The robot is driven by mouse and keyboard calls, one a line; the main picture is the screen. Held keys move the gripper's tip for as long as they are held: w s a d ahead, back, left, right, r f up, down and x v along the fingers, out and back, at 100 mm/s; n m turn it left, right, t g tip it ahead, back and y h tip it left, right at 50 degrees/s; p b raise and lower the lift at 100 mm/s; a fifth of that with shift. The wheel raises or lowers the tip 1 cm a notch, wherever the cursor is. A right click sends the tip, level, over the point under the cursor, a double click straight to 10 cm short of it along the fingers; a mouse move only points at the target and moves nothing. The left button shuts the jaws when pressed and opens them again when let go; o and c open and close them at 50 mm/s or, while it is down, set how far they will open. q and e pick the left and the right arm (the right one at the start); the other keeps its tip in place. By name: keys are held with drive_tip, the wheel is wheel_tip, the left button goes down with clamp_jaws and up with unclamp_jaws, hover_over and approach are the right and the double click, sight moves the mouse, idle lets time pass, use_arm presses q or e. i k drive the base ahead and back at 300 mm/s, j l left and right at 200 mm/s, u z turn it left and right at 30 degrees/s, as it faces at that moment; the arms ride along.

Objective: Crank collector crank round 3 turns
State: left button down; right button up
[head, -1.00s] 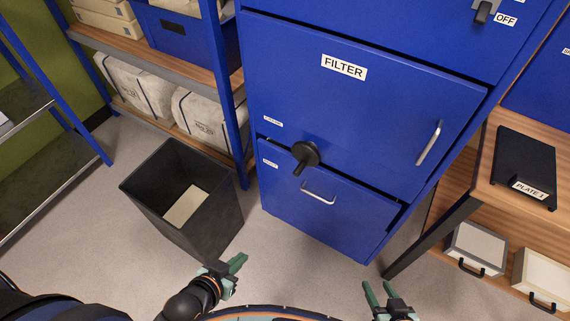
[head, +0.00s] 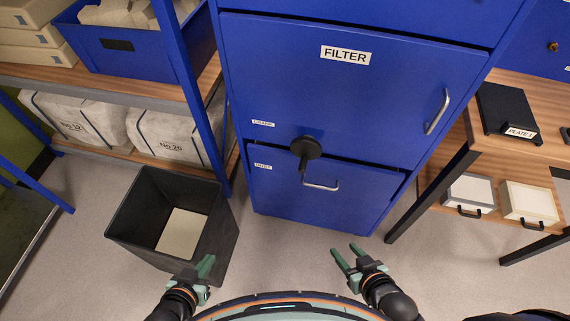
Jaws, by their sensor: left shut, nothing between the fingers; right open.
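The collector crank (head: 305,149) is a black round hub with a handle hanging down, on the front of the blue cabinet (head: 290,95) labelled FILTER. A small label, seemingly CRANK, is to its upper left. My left gripper (head: 207,265) is shut and empty, low in the view by the dark bin. My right gripper (head: 346,254) is open and empty, over the floor in front of the cabinet. Both grippers are well apart from the crank.
A dark open bin (head: 118,222) with a pale sheet inside stands left of the cabinet. A shelf (head: 100,84) with wrapped blocks is behind it. A wooden bench (head: 480,150) stands at right. The lower drawer has a metal handle (head: 322,187). Floor in front of the cabinet is clear.

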sight(305, 148)
drive_tip(key=j, duration=0.55)
drive_tip(key=i+j, duration=0.15)
drive_tip(key=j, duration=0.9)
drive_tip(key=i, duration=0.05)
